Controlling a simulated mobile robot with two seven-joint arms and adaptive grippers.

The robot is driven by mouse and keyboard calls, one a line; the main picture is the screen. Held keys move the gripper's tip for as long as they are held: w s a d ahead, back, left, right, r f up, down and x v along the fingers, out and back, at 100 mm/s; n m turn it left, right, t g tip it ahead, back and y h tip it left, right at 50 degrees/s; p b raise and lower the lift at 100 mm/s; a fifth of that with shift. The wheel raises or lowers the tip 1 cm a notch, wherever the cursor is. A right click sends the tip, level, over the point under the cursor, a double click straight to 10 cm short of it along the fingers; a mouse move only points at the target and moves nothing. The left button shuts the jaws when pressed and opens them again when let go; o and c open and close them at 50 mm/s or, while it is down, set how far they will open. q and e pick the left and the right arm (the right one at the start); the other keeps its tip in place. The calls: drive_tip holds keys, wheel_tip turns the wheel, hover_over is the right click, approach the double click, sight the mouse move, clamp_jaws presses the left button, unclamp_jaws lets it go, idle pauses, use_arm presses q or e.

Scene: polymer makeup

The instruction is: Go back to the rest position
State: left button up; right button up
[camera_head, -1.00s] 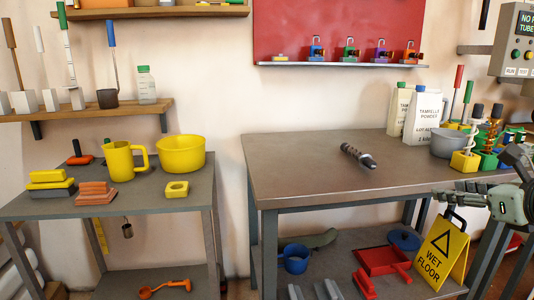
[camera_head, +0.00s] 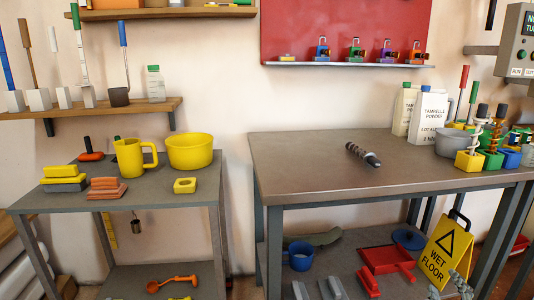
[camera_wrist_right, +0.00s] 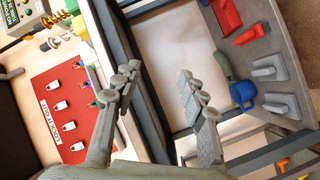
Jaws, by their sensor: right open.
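My right gripper (camera_head: 450,287) shows only as grey fingertips at the bottom edge of the head view, low in front of the wet floor sign. In the right wrist view, its two fingers (camera_wrist_right: 158,76) are spread apart with nothing between them. My left gripper is in neither view. A dark ridged tool with a metal end (camera_head: 363,155) lies on the larger table (camera_head: 310,170), well apart from the gripper.
A yellow wet floor sign (camera_head: 443,250) stands by the table's right front legs. A smaller table (camera_head: 160,200) holds a yellow mug (camera_head: 130,158) and bowl (camera_head: 190,148).

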drive_tip(key=s+a+f+m+g+y, duration=0.1)
drive_tip(key=s+a+f+m+g, duration=0.15)
drive_tip(key=s+f, duration=0.45)
drive_tip(key=s+a+f+m+g+y, duration=0.1)
drive_tip(key=s+a+f+m+g, duration=0.2)
drive_tip(key=f, duration=0.7)
drive_tip(key=s+a+f+g+y, duration=0.2)
drive_tip(key=s+a+f+g, duration=0.4)
drive_tip(key=s+f, duration=0.3)
drive_tip(key=s, duration=0.2)
drive_tip(key=shift+s+a+y, duration=0.3)
drive_tip(key=shift+a, duration=0.1)
drive_tip(key=shift+f, duration=0.1)
